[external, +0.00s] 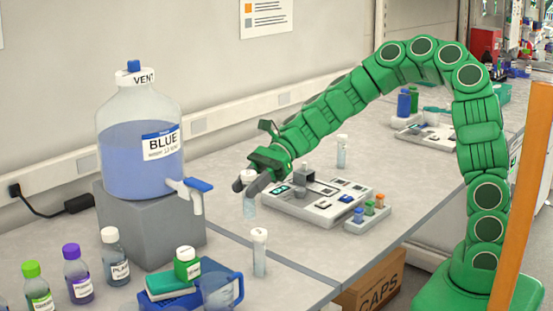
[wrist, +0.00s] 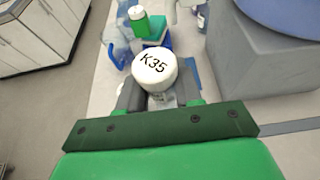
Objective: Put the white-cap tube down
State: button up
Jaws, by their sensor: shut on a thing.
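My gripper (external: 254,183) is shut on a white-cap tube (external: 249,208), which hangs upright below the fingers over the bench (external: 225,240), left of the grey device. How far its bottom is from the bench top is hard to tell. In the wrist view the white cap (wrist: 155,69) reads K35 and sits between the fingers of my gripper (wrist: 160,97). The cap hides most of the clear tube body. A second white-cap tube (external: 260,256) stands on the bench in front, and a third (external: 342,152) stands behind the device.
The blue-liquid carboy (external: 120,160) sits on a grey block (external: 150,235), its spout pointing towards my gripper. The grey device (external: 300,208) and a small rack of colored vials (external: 368,222) are to the right. Bottles and a blue jug (external: 222,290) stand in front.

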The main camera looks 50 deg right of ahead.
jog(key=shift+w+a+f, duration=0.7)
jog(key=shift+w+f, duration=0.5)
jog(key=shift+f, duration=0.55)
jog(key=shift+w+a+f, duration=0.75)
jog(key=shift+w+f, duration=0.4)
jog(key=shift+f, duration=0.6)
jog(key=shift+w+a+f, duration=0.7)
jog(key=shift+w+f, duration=0.5)
jog(key=shift+f, duration=0.55)
jog(key=shift+f, duration=0.15)
jog(key=o, duration=1.1)
jog(key=shift+v, duration=6.05)
